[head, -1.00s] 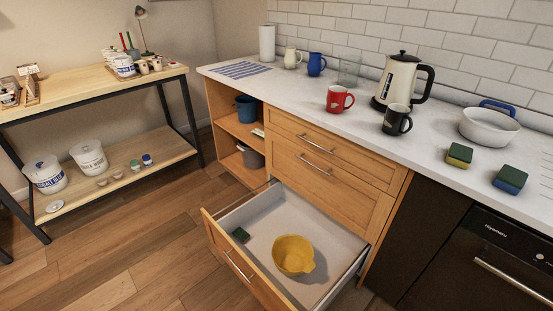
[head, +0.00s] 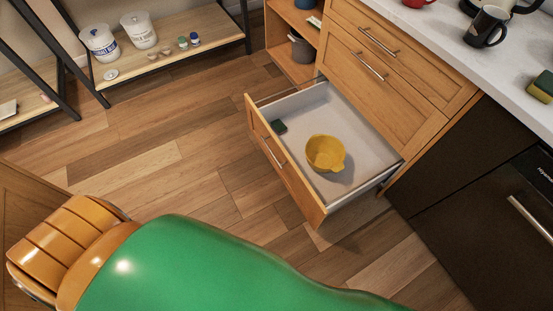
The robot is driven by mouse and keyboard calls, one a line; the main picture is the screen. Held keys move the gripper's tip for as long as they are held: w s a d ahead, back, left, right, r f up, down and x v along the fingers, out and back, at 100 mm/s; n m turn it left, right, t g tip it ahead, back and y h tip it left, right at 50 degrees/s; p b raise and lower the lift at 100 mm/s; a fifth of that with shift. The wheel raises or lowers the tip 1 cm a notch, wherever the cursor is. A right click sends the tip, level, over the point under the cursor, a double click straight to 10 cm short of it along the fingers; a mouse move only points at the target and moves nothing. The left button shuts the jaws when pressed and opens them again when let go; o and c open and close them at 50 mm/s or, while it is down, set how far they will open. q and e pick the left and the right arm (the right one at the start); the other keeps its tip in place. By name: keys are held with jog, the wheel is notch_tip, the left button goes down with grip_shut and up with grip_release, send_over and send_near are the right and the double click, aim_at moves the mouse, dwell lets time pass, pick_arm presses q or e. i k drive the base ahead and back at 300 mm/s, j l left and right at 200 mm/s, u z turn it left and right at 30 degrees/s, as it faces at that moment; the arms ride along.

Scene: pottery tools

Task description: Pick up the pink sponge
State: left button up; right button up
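No pink sponge shows in the head view. A small dark green block (head: 279,126), perhaps a sponge, lies in the open drawer (head: 312,97) near its front left corner. Any pink side of it is hidden. A green and yellow sponge (head: 542,88) lies on the counter at the right edge and is partly cut off. Neither gripper's fingers can be seen. A green and orange part of my own body fills the bottom left and hides the floor there.
A yellow bowl (head: 325,153) sits in the drawer beside the block. The drawer juts out over the wooden floor (head: 180,180). A black mug (head: 486,27) stands on the counter (head: 440,22). A shelf (head: 165,50) with white tubs is at the upper left.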

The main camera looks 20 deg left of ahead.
aim_at(278, 126)
jog(key=i+j+u, duration=0.25)
jog(key=j+u, duration=0.15)
jog(key=i+j+u, duration=1.05)
jog(key=u, duration=0.2)
jog(key=i+z, duration=0.15)
jog(key=i, duration=0.35)
jog(key=i+j+z, duration=0.2)
jog(key=i, duration=0.25)
jog(key=i+j+z, duration=0.15)
jog(key=i, duration=0.35)
jog(key=i+l+z, duration=0.1)
jog(key=i+z, duration=0.15)
jog(key=z, duration=0.2)
jog(key=i+z, duration=0.2)
jog(key=z, duration=0.25)
jog(key=i+z, duration=0.25)
jog(key=z, duration=0.2)
jog(key=i+j+z, duration=0.1)
jog(key=i+z, duration=0.15)
jog(key=z, duration=0.2)
jog(key=i+j+z, duration=0.2)
jog(key=z, duration=0.25)
jog(key=i+j+z, duration=0.15)
jog(key=j+z, duration=0.15)
jog(key=z, duration=0.15)
